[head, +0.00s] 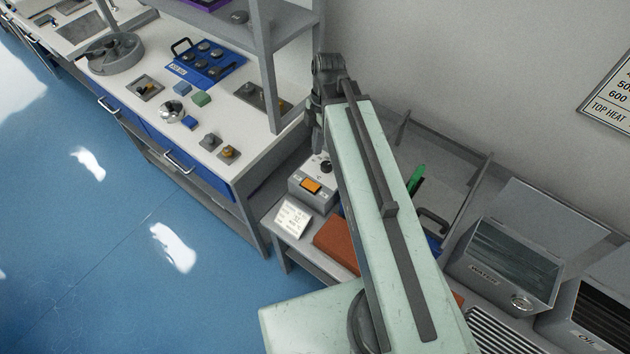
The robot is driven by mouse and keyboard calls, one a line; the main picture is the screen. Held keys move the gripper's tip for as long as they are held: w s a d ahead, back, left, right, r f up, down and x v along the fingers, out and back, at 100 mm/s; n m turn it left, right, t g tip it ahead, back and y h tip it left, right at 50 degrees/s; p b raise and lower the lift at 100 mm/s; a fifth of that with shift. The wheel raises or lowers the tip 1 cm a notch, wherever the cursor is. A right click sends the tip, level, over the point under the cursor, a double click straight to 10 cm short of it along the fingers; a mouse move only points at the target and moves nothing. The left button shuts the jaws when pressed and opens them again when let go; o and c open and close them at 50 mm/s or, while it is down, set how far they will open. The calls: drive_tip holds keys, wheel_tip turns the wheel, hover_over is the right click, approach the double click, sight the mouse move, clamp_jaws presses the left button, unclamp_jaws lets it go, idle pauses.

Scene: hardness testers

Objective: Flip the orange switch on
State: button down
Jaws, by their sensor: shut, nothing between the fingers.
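The frame is too small to tell which way the rocker is tipped. My gripper (318,148) points down at the end of my pale green arm, just behind and above the box, apart from the switch in the picture. It is shut and empty. Its fingertips are small and dark, and my arm hides the box's right side.
A white label card (292,218) stands before the box, with a red-brown block (337,243) beside it. A shelf post (265,75) and white workbench (235,119) are at left. Water (509,262) and oil (590,318) tanks are at right. Blue floor is open at left.

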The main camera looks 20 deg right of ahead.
sight(314, 187)
drive_tip(key=n, duration=0.5)
drive_tip(key=shift+s+d+n+g+y, duration=0.15)
drive_tip(key=shift+d+n+g+y, duration=0.15)
drive_tip(key=shift+n, duration=0.1)
drive_tip(key=b+x, duration=0.9)
drive_tip(key=d+b+x, duration=0.1)
drive_tip(key=b+x, duration=0.4)
drive_tip(key=shift+w+f, duration=0.15)
drive_tip(key=shift+w, duration=0.1)
